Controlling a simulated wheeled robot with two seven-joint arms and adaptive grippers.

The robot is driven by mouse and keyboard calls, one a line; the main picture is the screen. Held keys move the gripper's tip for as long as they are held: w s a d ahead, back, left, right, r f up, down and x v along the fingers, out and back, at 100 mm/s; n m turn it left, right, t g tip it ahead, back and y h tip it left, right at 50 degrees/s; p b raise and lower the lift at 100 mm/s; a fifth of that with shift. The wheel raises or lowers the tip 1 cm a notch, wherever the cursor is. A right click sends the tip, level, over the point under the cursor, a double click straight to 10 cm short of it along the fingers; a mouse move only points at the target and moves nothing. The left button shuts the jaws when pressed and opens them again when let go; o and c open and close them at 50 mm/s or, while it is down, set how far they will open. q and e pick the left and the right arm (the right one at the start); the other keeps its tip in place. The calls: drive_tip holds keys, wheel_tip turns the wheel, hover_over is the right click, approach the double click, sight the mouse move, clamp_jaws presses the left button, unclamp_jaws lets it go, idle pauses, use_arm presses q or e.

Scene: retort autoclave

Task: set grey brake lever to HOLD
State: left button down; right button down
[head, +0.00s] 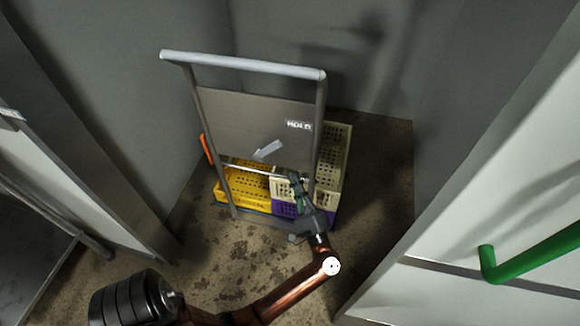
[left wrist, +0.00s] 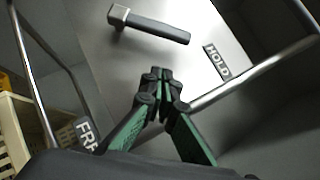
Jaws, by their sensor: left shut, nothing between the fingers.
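The grey brake lever (head: 268,150) is mounted on the grey panel of a trolley. In the left wrist view the lever (left wrist: 155,27) runs from a pale block at upper left to a dark free end on the right, pointing roughly toward the HOLD label (left wrist: 216,62). The HOLD label (head: 299,125) also shows at the panel's upper right in the head view. A partly hidden label starting "FR" (left wrist: 85,132) is at lower left in the wrist view. My left gripper (head: 294,177) is shut and empty below and right of the lever, apart from it. My right gripper is out of view.
The trolley's tubular handle (head: 245,64) stands above the panel. Yellow (head: 245,203) and cream (head: 330,165) crates sit behind it. Grey walls enclose the back. A green bar (head: 530,258) is on a white panel at right. Bare floor lies in front.

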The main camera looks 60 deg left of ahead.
use_arm(q)
drive_tip(key=shift+f+v, duration=0.2)
drive_tip(key=shift+v, duration=2.35)
drive_tip(key=shift+a, duration=0.1)
